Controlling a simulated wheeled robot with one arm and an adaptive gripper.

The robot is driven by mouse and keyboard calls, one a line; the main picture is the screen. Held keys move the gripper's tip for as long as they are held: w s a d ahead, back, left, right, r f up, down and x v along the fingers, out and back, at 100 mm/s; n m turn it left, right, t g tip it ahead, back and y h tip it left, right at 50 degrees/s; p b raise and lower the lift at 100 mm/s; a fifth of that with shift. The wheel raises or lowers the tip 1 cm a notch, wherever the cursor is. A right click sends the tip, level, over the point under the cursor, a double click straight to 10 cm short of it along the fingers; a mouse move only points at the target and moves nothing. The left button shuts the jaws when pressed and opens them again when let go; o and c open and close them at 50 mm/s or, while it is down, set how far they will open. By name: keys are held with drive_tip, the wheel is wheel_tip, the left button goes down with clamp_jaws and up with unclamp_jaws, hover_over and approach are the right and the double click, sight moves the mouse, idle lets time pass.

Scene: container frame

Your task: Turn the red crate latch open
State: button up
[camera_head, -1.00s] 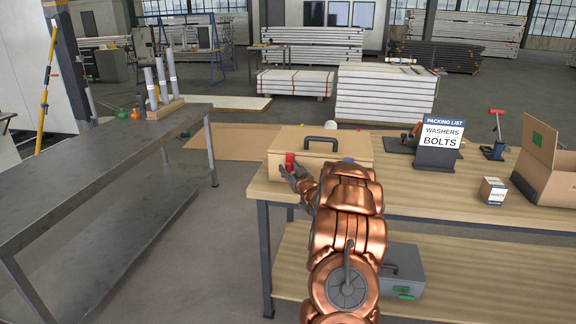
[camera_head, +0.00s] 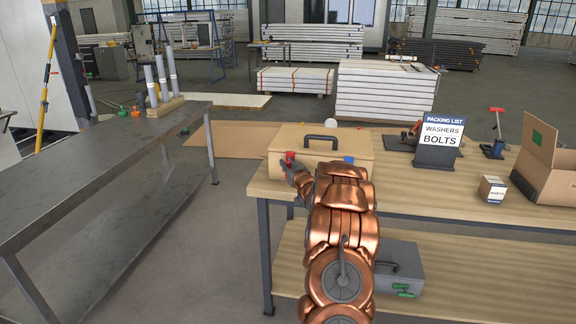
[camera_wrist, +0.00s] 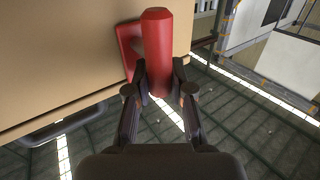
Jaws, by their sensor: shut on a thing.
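The wooden crate (camera_head: 345,147) with a black top handle stands on the left end of the wooden workbench. Its red latch (camera_head: 289,156) is on the front face near the left corner. In the wrist view the red latch (camera_wrist: 157,45) has a red base plate on the crate wall and a thick red handle. My gripper (camera_wrist: 160,78) is shut on the red latch handle, one finger on each side. In the head view my gripper (camera_head: 293,167) reaches the latch from the front, and my copper arm hides part of the crate's front. A blue part (camera_head: 349,160) shows on the crate's right front.
A packing list sign (camera_head: 440,140), a small box (camera_head: 492,189) and an open cardboard box (camera_head: 548,165) stand to the right on the workbench. A grey case (camera_head: 400,268) sits on the lower shelf. A dark metal table (camera_head: 90,170) stands at left, with a gap between.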

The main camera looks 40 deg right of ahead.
drive_tip(key=shift+n, duration=0.3)
clamp_jaws()
drive_tip(key=shift+w+a+n+g+y+b, duration=0.15)
drive_tip(key=shift+w+n+g+y+b, duration=0.15)
drive_tip(key=shift+n+g+b, duration=0.4)
drive_tip(key=n+g, duration=0.2)
drive_tip(key=w+f+n+g+h, duration=0.1)
drive_tip(key=n+g, duration=0.1)
drive_tip(key=a+n+g+p, duration=0.1)
drive_tip(key=n+g, duration=0.1)
drive_tip(key=n, duration=0.1)
drive_tip(key=shift+w+f+h, duration=0.2)
drive_tip(key=shift+f+h, duration=0.05)
drive_tip(key=shift+h, duration=0.05)
drive_tip(key=shift+w+a+f+n+g+h, duration=0.1)
drive_tip(key=shift+f+n+g+h, duration=0.2)
drive_tip(key=shift+n+g, duration=0.35)
drive_tip(key=shift+a+f+n+g+h, duration=0.15)
drive_tip(key=shift+n+g+h, duration=0.25)
drive_tip(key=shift+n+g, duration=0.25)
drive_tip(key=shift+d+b, duration=0.15)
drive_tip(key=shift+b, duration=0.15)
drive_tip(key=o, duration=0.9)
unclamp_jaws()
drive_tip(key=shift+c, duration=0.2)
